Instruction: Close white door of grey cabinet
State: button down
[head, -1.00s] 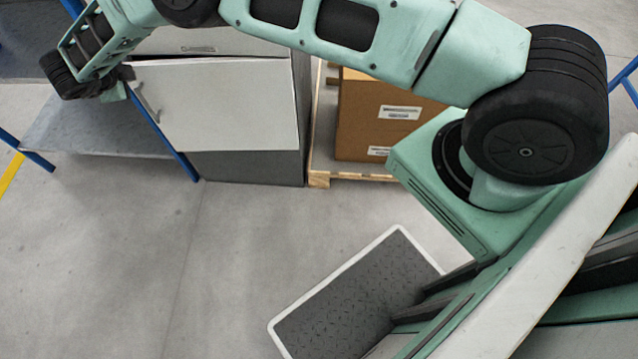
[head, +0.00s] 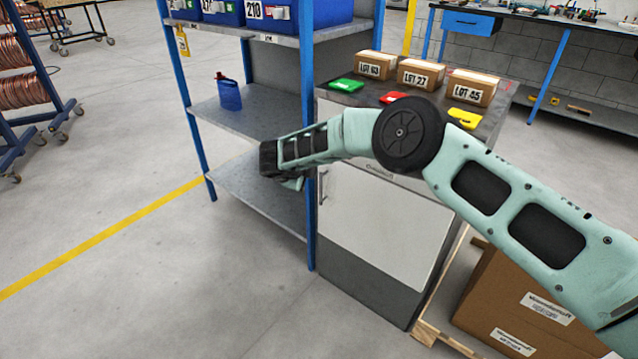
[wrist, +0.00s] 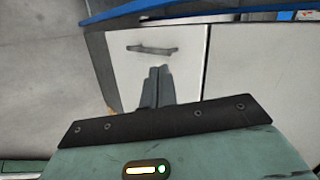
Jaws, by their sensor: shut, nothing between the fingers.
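The grey cabinet (head: 365,285) stands right of the blue-post shelf. Its white door (head: 385,225) covers most of the front and looks flush or nearly so; I cannot tell whether a small gap is left. The door's bar handle (head: 323,186) is near its left edge, and also shows in the wrist view (wrist: 152,49). My gripper (wrist: 157,72) is shut and empty, its dark fingertips in front of the white door beside the handle. I cannot tell whether they touch the door. In the head view its fingers are not clear, at the arm's end left of the handle.
A blue-post shelf (head: 311,120) stands close at the cabinet's left. Small boxes (head: 424,77) and coloured trays lie on the cabinet top. A large cardboard box (head: 510,300) on a pallet is at the right. Open floor (head: 150,290) lies in front and left.

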jog(key=s+a+r+n+t+y+p, duration=0.1)
jog(key=s+a+r+n+y, duration=0.2)
jog(key=r, duration=0.5)
jog(key=s+a+r+n+t+y+p, duration=0.1)
jog(key=s+a+r+n+y+p, duration=0.15)
jog(key=a+r, duration=0.45)
jog(key=s+a+r+n+t+y, duration=0.1)
jog(key=s+a+r+n, duration=0.2)
jog(key=r, duration=0.6)
jog(key=s+a+r+n+g+y+p, duration=0.25)
jog(key=s+r+n+y, duration=0.35)
jog(key=s+r+n, duration=0.5)
jog(key=s+d+n+g+h+p, duration=0.1)
jog(key=s+d+n+g+p, duration=0.15)
jog(key=s+d, duration=0.4)
jog(key=s+d+n+g+h+p, duration=0.1)
jog(key=s+d+n+g, duration=0.25)
jog(key=s, duration=0.55)
jog(key=s+d+f+n+g+h+p, duration=0.2)
jog(key=s+d+n+h, duration=0.3)
jog(key=s+d, duration=1.1)
jog(key=d+g, duration=0.1)
jog(key=d, duration=0.2)
jog(key=shift+d+f+h+p, duration=0.2)
jog(key=shift+d+h+p, duration=0.1)
jog(key=shift+d+h, duration=0.05)
